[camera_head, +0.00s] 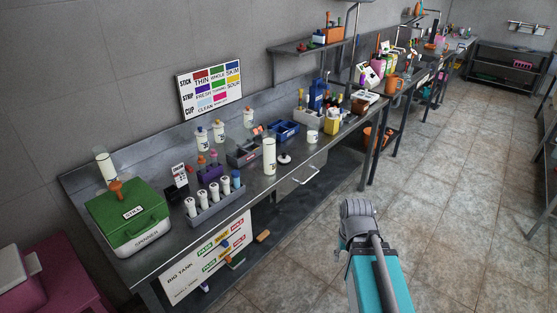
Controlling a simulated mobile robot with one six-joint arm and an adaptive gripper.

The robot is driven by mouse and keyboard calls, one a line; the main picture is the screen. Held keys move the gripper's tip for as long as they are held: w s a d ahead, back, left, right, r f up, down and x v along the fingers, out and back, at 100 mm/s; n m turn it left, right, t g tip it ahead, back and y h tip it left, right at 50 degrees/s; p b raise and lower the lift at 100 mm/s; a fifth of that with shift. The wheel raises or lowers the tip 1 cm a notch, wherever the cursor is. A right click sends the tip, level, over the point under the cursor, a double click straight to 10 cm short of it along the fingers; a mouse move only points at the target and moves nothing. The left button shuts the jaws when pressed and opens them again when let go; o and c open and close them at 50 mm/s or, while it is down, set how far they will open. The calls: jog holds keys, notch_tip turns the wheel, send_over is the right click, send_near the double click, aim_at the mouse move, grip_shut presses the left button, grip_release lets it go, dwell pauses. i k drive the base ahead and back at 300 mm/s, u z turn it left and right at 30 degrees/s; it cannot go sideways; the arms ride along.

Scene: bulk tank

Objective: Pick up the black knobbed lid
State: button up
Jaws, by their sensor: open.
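A small round lid (284,158) lies on the metal bench near its front edge, just right of a tall cream cylinder. It looks like a pale disc with a dark knob on top; at this size its colours are hard to make out. Nothing covers it. My arm's grey and teal parts show at the bottom right, in front of the bench and apart from the lid. I cannot make out any gripper fingers in this view.
The tall cream cylinder (269,156) stands close to the lid's left. A white mug (312,136) and blue bins (283,131) are behind it. The tiled floor (440,200) is clear.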

aim_at(284, 158)
jog(key=z, duration=0.1)
jog(key=i, duration=1)
jog(key=u, duration=0.1)
